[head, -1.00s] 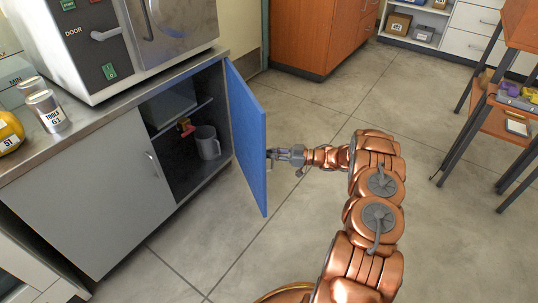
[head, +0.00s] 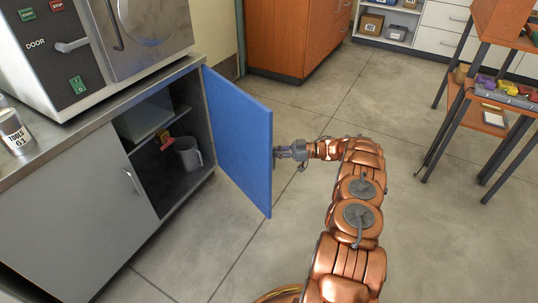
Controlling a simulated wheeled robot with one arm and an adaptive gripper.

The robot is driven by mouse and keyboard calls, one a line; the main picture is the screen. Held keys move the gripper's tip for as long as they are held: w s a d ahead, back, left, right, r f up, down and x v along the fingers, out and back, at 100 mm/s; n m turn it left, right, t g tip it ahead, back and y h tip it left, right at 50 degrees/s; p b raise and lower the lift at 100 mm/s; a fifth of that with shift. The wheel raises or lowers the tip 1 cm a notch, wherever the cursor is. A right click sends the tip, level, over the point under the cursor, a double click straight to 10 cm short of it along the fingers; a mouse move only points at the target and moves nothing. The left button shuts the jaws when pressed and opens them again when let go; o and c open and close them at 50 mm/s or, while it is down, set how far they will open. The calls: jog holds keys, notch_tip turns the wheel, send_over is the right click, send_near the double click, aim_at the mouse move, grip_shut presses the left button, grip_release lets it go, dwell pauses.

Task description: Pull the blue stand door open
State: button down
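The blue stand door (head: 242,145) stands well open, swung out from the right side of the grey stand's opening. Its inner face is toward me. My gripper (head: 277,152) is at the far side of the door, by its free edge. The door hides the fingertips and any handle there, so I cannot tell whether the fingers are shut on something. The grey stand (head: 75,195) shows a dark interior with a grey mug (head: 188,153) and a small red and yellow item (head: 169,144) inside.
A machine with a door lever (head: 72,46) stands on the counter, with a tools tin (head: 15,132) beside it. An orange-brown cabinet (head: 290,38) is behind. A small shelf table (head: 485,105) stands at right. The floor between is clear.

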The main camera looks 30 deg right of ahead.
jog(key=shift+d, duration=0.45)
jog(key=shift+s+d, duration=0.1)
jog(key=shift+d, duration=0.05)
jog(key=c, duration=1.5)
grip_release()
jog(key=shift+s+d, duration=0.1)
jog(key=shift+c, duration=0.2)
jog(key=o, duration=0.3)
jog(key=shift+o, duration=0.2)
jog(key=shift+a, duration=0.2)
jog(key=shift+w+r, duration=0.15)
jog(key=shift+w, duration=0.05)
